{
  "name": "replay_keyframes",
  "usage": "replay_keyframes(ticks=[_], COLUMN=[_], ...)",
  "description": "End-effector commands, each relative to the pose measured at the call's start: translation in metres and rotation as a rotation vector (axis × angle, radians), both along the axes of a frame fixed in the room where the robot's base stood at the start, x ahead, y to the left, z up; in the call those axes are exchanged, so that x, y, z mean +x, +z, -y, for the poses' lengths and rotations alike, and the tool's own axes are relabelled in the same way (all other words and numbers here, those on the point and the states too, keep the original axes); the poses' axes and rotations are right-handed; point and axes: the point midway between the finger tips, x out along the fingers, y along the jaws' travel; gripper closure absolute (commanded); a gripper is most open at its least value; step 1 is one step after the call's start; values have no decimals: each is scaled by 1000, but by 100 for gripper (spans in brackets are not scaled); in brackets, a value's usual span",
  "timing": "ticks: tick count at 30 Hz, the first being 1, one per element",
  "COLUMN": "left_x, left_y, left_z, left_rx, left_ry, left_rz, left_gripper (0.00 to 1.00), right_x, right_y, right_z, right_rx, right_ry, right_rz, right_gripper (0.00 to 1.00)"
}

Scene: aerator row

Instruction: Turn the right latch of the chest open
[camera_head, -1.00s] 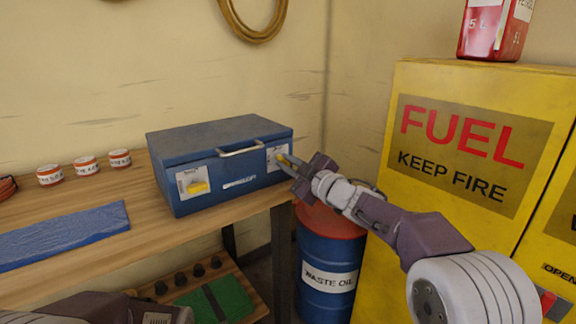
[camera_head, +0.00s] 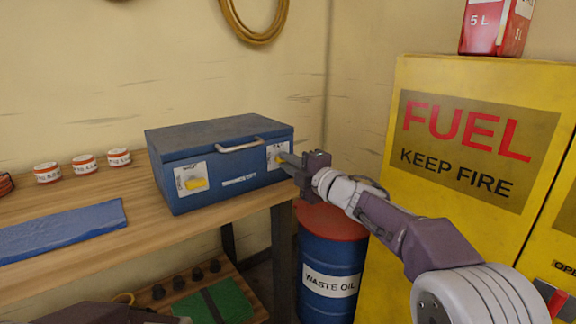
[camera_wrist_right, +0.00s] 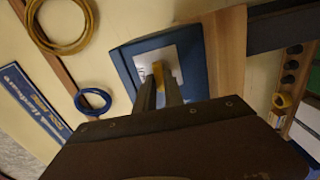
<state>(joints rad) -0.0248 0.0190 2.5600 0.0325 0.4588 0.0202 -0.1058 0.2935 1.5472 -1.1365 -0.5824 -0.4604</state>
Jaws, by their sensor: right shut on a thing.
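The blue chest (camera_head: 222,165) stands closed on the wooden bench, with a metal handle on its front. Its right latch (camera_head: 282,156) is a yellow lever on a white plate. My right gripper (camera_head: 288,163) is at the chest's front right, shut on the right latch. The right wrist view shows the yellow latch (camera_wrist_right: 158,72) between the two fingers (camera_wrist_right: 159,88); the fingers hide part of it. The left latch (camera_head: 197,184) is a yellow lever lying roughly level on its white plate. Part of my left arm shows at the bottom left; its gripper cannot be made out.
Several small labelled tins (camera_head: 84,163) and a blue cloth (camera_head: 62,232) lie on the bench (camera_head: 145,228) left of the chest. A waste oil drum (camera_head: 330,262) stands below my right arm. A yellow fuel cabinet (camera_head: 455,150) stands close on the right.

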Motion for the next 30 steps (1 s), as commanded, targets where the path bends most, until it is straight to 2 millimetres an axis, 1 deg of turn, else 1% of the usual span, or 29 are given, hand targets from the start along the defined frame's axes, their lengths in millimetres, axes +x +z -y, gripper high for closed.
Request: replay_keyframes(ticks=[7, 21, 22, 23, 24, 30], left_x=[0, 0, 0, 0, 0, 0], left_y=[-3, -3, -3, -3, -3, -3], left_z=[0, 0, 0, 0, 0, 0], left_rx=[0, 0, 0, 0, 0, 0], left_ry=[0, 0, 0, 0, 0, 0], left_rz=[0, 0, 0, 0, 0, 0], left_gripper=[60, 60, 60, 60, 60, 60], right_x=[0, 0, 0, 0, 0, 0], right_y=[-1, -1, -1, -1, -1, -1], right_z=[0, 0, 0, 0, 0, 0], right_rx=[-44, -53, -53, -53, -53, -51], right_ry=[0, 0, 0, 0, 0, 0], right_rz=[30, 36, 36, 36, 36, 36], right_gripper=[100, 100, 79, 71, 65, 65])
